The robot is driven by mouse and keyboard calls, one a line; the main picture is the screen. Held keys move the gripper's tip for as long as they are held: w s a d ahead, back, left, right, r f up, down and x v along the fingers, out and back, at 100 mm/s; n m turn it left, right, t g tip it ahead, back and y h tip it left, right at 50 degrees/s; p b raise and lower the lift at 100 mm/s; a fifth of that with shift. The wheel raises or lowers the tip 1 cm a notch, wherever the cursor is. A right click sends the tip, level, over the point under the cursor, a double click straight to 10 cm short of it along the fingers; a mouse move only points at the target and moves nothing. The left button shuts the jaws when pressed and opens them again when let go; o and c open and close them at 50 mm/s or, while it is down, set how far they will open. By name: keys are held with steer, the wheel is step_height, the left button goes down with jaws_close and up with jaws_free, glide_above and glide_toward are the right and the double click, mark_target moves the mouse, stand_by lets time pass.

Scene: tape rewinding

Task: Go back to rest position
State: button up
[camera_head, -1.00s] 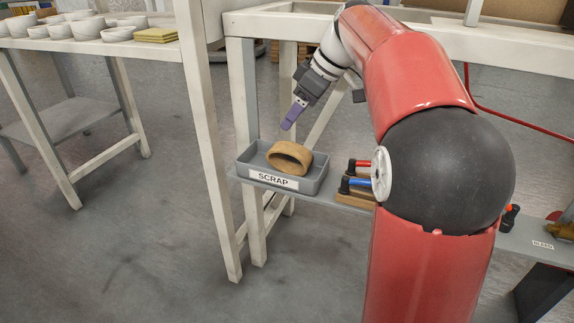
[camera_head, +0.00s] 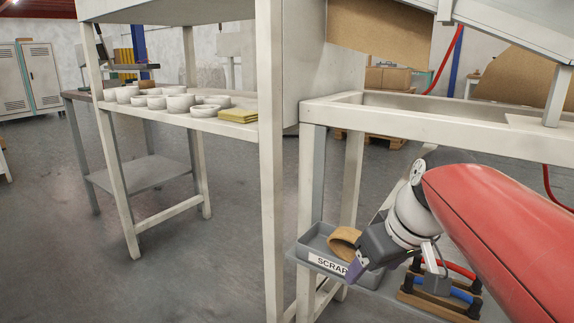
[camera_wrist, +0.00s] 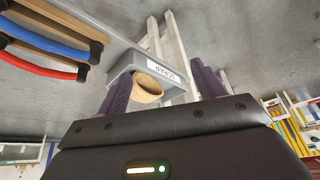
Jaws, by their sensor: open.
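My gripper (camera_head: 356,266) shows at the end of my red arm in the head view, partly in front of the grey SCRAP tray (camera_head: 308,254). In the wrist view its two purple fingers stand apart, so my gripper (camera_wrist: 164,84) is open, with nothing held between them. A tan tape ring (camera_head: 343,239) lies in the tray. The ring (camera_wrist: 147,91) and the tray (camera_wrist: 124,66) also show beyond the fingers in the wrist view. My gripper hides part of the tray in the head view.
Red- and blue-handled tools (camera_head: 452,291) rest in a wooden holder to the right of the tray. White bowls (camera_head: 180,102) and yellow pads (camera_head: 238,116) stand on a shelf at left. White frame legs (camera_head: 271,180) rise near the tray. Floor at lower left is clear.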

steer(key=s+f+m+t+h, duration=0.15)
steer(key=s+f+m, duration=0.25)
steer(key=s+f, duration=0.65)
step_height(320, 180, up, 9)
steer(key=p, duration=0.8)
steer(key=shift+s+p, duration=0.35)
steer(key=shift+s, duration=0.1)
steer(key=shift+r+h, duration=0.1)
steer(key=shift+h, duration=0.15)
steer(key=shift+c, duration=0.3)
